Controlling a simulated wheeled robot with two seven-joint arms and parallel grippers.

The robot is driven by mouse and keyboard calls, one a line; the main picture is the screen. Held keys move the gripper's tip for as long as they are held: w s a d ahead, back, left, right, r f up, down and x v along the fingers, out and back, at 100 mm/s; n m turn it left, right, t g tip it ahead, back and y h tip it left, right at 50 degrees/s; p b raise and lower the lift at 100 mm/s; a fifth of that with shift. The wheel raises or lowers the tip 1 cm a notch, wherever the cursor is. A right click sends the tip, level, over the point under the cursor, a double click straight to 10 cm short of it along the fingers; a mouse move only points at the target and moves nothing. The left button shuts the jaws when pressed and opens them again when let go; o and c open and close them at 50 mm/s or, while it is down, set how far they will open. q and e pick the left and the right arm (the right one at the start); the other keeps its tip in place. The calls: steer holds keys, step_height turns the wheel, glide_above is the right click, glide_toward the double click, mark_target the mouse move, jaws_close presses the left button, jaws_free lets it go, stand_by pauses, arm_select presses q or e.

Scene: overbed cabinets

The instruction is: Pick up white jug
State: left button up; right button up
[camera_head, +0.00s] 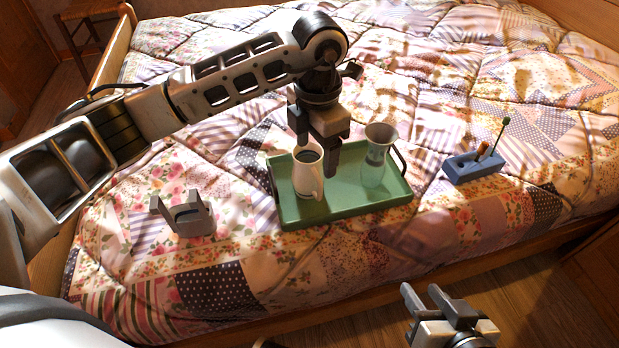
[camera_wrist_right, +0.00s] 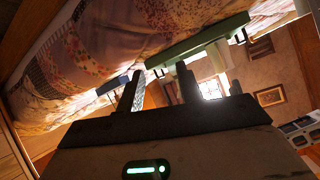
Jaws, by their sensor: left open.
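The white jug (camera_head: 307,180) stands upright on the left part of a green tray (camera_head: 345,206) on the bed, its handle toward the front right. My left gripper (camera_head: 317,155) points down at the jug's top, with its fingers apart. One finger is near the back of the rim and the other is to the jug's right; whether either touches it I cannot tell. My right gripper (camera_head: 428,294) is open and empty, low in front of the bed, far from the jug. Its spread fingers also show in the right wrist view (camera_wrist_right: 160,88), where the jug is not seen.
A clear glass vase (camera_head: 376,160) stands on the tray just right of my left gripper. A grey holder (camera_head: 187,215) sits left of the tray. A blue block with sticks (camera_head: 472,166) lies to the right. The quilt (camera_head: 220,262) before the tray is clear.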

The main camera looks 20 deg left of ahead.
mark_target(315, 173)
arm_select(q)
step_height(315, 173, down, 2)
steer(key=shift+f, duration=0.2)
steer(key=f, duration=0.2)
steer(key=f+b, duration=0.1)
steer(key=f, duration=0.1)
steer(key=shift+w+a+b, duration=0.1)
steer(key=shift+w+b, duration=0.1)
steer(key=shift+b, duration=0.1)
steer(key=shift+f, duration=0.55)
steer(key=shift+w, duration=0.1)
jaws_close()
arm_select(e)
steer(key=shift+w+a+r+t+y, duration=0.1)
steer(key=shift+a+r+t+y, duration=0.2)
steer(key=shift+r+t, duration=0.35)
